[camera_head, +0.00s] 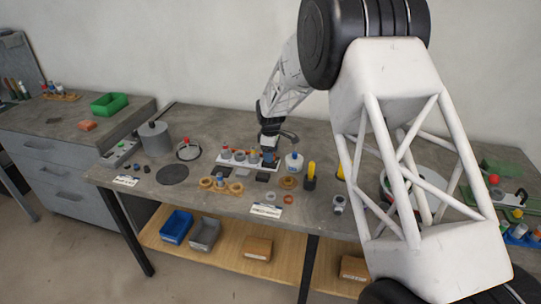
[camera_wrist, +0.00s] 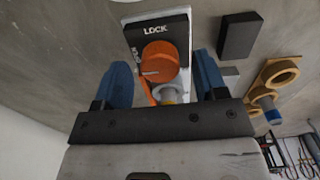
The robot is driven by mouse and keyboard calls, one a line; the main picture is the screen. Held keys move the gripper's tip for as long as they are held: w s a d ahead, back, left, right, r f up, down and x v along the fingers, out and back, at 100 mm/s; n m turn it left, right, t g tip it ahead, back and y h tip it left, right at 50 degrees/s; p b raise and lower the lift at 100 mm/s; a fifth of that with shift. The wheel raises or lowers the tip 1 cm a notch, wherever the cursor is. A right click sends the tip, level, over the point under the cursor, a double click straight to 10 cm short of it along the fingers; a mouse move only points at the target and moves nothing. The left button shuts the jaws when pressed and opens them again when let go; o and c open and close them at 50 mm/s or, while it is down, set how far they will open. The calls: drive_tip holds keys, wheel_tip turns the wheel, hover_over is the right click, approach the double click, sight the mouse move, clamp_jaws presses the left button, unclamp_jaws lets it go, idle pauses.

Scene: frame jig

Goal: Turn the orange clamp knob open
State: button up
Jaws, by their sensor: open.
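The orange clamp knob (camera_wrist: 159,62) is a round knob with a pale mark on its face, in the upper middle of the wrist view. It sits on a white and black plate (camera_wrist: 174,32) lettered LOCK. A grey threaded-looking part shows just below the knob. My gripper (camera_wrist: 164,78) is open, with one blue finger to each side of the knob and gaps between. In the head view my gripper (camera_head: 269,152) is over the right end of the white fixture strip (camera_head: 238,161); the knob cannot be made out there.
In the head view a white bottle (camera_head: 294,162) and a yellow-handled tool (camera_head: 311,172) stand close right of my gripper. A dark disc (camera_head: 172,174) lies left.

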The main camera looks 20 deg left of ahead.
drive_tip(key=shift+r, duration=3.25)
drive_tip(key=shift+s+d+r, duration=0.15)
drive_tip(key=shift+d+r, duration=0.2)
drive_tip(key=shift+d, duration=0.05)
drive_tip(key=s+d+r+m+t, duration=0.1)
drive_tip(key=s+d+r+m, duration=0.3)
drive_tip(key=s+d+r, duration=0.75)
drive_tip(key=s+d+r+m, duration=0.5)
drive_tip(key=s+d+r, duration=0.25)
drive_tip(key=d, duration=0.65)
drive_tip(key=s+d+m, duration=0.3)
drive_tip(key=s+d, duration=0.2)
drive_tip(key=s, duration=0.6)
drive_tip(key=s+d+m+t, duration=0.1)
drive_tip(key=s+d+m, duration=0.2)
drive_tip(key=s, duration=0.8)
drive_tip(key=s+d+f+m, duration=0.1)
drive_tip(key=s+d+m, duration=0.2)
drive_tip(key=s+d, duration=0.4)
drive_tip(key=s, duration=0.4)
drive_tip(key=shift+d+t, duration=0.3)
